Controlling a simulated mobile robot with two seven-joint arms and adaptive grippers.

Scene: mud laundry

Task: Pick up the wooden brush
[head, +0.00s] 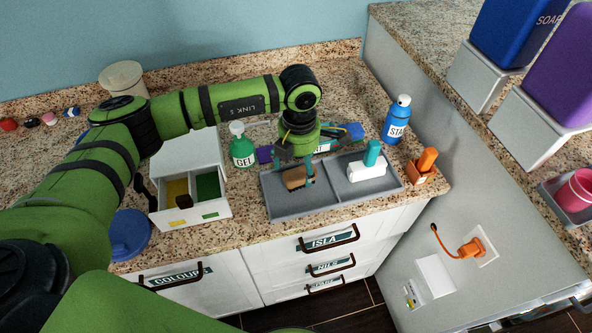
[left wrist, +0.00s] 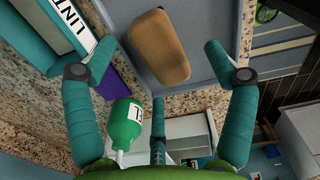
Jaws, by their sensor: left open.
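The wooden brush (head: 295,178) lies in the left compartment of a grey two-part tray (head: 272,208) on the counter. It also shows in the left wrist view (left wrist: 158,48) as a tan rounded block, with the tray floor around it. My left gripper (head: 298,162) points down over the brush, and its fingers partly cover it in the head view. In the left wrist view the fingers of my left gripper (left wrist: 159,60) are spread wide on either side of the brush, with nothing between them held. Whether a finger touches the brush is unclear. My right gripper is out of view.
The tray's right compartment holds a white item (head: 366,171) with a teal top. A green GEL bottle (head: 242,150) and a white divided box (head: 190,160) stand left of the tray. A blue bottle (head: 396,120) and an orange item (head: 427,160) stand right.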

